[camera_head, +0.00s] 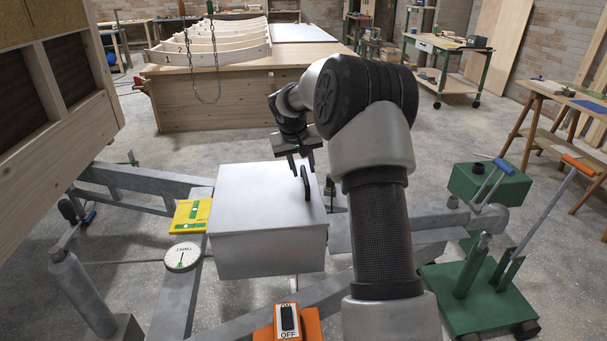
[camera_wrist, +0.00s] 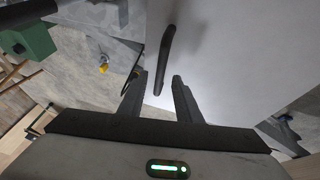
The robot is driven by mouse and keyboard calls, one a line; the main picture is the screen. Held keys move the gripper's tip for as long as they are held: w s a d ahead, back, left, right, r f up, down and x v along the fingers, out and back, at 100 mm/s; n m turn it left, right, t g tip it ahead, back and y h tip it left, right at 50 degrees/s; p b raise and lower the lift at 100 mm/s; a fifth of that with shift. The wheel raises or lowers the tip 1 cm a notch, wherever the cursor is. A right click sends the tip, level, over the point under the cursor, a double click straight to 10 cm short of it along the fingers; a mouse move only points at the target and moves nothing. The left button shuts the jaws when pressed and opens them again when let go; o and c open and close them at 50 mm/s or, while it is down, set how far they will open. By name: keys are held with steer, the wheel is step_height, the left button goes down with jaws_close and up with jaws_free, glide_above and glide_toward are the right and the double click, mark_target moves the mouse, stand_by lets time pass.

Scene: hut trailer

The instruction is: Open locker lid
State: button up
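The locker (camera_head: 262,252) is a light grey metal box on the trailer frame, in the middle of the head view. Its lid (camera_head: 245,190) lies flat and closed on top. A black bar handle (camera_head: 306,184) stands on the lid near its right edge; it also shows in the wrist view (camera_wrist: 166,57). My gripper (camera_head: 301,170) is above the lid at the handle. In the wrist view my gripper (camera_wrist: 158,83) is open, its two fingers apart, with the handle's near end between or just beyond the fingertips. I cannot tell whether they touch it.
A yellow level block (camera_head: 191,216) and a round white TWIST dial (camera_head: 183,256) sit left of the locker. An orange switch box (camera_head: 288,322) is in front. A wooden hut wall (camera_head: 55,110) rises at left. A green jack stand (camera_head: 480,297) is at right.

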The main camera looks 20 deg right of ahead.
steer(key=shift+x, duration=1.05)
jaws_close()
steer(key=shift+r, duration=0.1)
